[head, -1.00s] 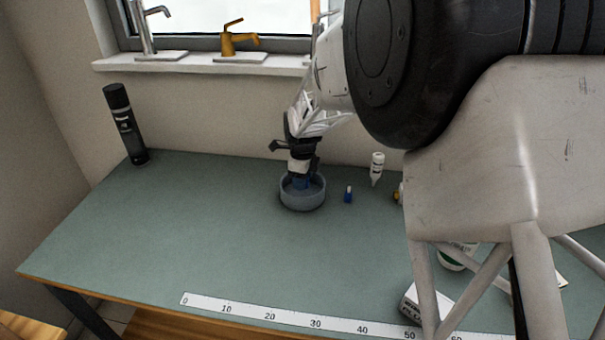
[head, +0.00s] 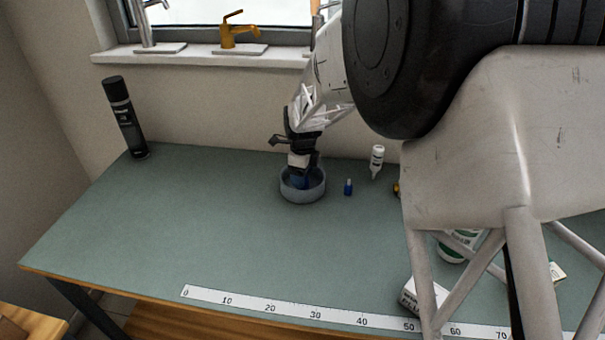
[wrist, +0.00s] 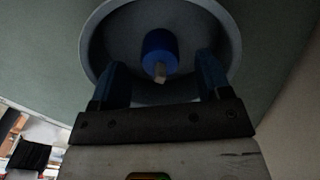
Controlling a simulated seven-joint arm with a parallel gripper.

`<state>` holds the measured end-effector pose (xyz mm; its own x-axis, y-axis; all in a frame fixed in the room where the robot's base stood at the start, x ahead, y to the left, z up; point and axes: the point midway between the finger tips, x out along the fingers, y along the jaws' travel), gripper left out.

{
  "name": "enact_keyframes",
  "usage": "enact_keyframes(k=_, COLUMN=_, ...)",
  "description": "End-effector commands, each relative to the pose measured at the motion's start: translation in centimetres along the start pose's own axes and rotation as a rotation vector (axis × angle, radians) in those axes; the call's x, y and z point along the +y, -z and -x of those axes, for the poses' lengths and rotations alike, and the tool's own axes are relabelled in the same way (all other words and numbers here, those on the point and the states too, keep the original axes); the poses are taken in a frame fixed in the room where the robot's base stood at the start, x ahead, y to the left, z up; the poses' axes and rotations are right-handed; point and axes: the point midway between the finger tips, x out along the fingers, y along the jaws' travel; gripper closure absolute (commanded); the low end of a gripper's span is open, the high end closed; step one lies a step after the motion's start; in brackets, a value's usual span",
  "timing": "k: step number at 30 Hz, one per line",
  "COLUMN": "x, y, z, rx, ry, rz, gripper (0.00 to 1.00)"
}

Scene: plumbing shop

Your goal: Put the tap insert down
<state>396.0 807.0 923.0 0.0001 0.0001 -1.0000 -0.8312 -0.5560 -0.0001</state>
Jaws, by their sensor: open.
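The tap insert is a short blue cylinder with a pale stem (wrist: 158,50). In the wrist view it is inside a round grey bowl (wrist: 97,42), between my fingertips with gaps on both sides. My gripper (wrist: 162,78) has blue fingers, which are apart and reach into the bowl. In the head view my gripper (head: 301,180) points down into the grey bowl (head: 303,196), whose wall hides the fingertips and the insert there. I cannot tell whether the insert touches the bowl's floor. A second small blue piece (head: 348,187) stands on the bench right of the bowl.
A white bottle (head: 377,160) stands behind and right of the bowl. A black spray can (head: 126,120) stands at the back left. A ruler strip (head: 290,309) runs along the front edge. The bench (head: 190,220) left of the bowl is clear.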

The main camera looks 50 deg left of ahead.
Motion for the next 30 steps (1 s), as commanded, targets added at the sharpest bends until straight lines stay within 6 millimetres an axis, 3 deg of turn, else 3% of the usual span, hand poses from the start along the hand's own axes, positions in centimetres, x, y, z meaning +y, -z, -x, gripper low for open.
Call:
enact_keyframes(k=14, x=0.0, y=0.0, z=0.3, rx=0.0, ry=0.0, rz=0.0, gripper=0.29)
enact_keyframes(k=30, x=0.0, y=0.0, z=5.5, rx=-0.001, ry=0.001, rz=0.0, gripper=0.29)
